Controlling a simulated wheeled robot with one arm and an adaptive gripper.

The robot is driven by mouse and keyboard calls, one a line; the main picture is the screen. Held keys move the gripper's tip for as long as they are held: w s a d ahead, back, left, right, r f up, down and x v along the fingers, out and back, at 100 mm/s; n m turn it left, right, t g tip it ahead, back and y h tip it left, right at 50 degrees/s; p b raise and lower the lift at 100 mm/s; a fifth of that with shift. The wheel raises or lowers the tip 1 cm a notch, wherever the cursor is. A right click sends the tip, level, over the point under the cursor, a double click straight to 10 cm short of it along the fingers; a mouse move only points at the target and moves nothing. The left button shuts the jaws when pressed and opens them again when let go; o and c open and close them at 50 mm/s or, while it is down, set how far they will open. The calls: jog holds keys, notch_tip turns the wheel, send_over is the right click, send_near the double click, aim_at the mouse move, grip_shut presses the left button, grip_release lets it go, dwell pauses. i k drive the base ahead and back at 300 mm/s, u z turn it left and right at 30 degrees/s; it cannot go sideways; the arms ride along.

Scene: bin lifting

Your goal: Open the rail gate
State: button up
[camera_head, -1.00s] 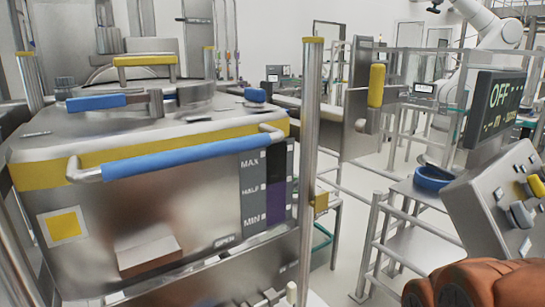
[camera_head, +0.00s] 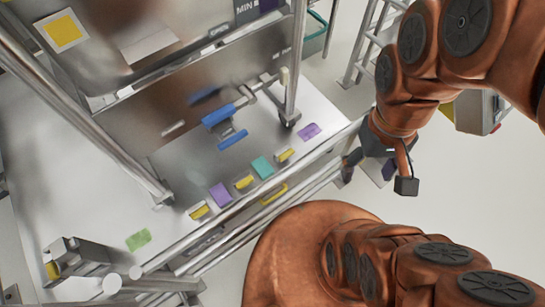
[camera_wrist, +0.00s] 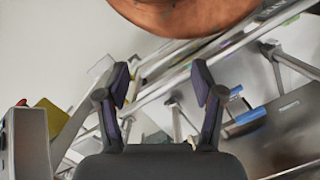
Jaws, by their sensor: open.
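Parallel metal rails (camera_head: 240,204) run diagonally along the front edge of a pale platform in the head view. A yellow handle (camera_head: 274,194) sits at these rails. I cannot tell which part of them is the gate. My gripper (camera_head: 380,172) is at the right end of the rails, open and empty. In the wrist view my gripper (camera_wrist: 162,78) has its two dark fingers spread apart, with metal rails (camera_wrist: 240,42) crossing beyond them. I cannot tell whether a finger touches a rail.
A steel bin (camera_head: 165,75) stands over the platform (camera_head: 95,180), with blue handles (camera_head: 218,115) below it. Coloured tags (camera_head: 220,195) lie along the platform's front. A grey box (camera_head: 470,111) is at the right behind my arm. Pale floor (camera_head: 480,200) is open at the right.

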aim_at(193, 241)
jog(key=u, duration=0.5)
jog(key=k, duration=1.2)
jog(key=u, duration=0.65)
jog(key=i, duration=0.55)
jog(key=z, duration=0.5)
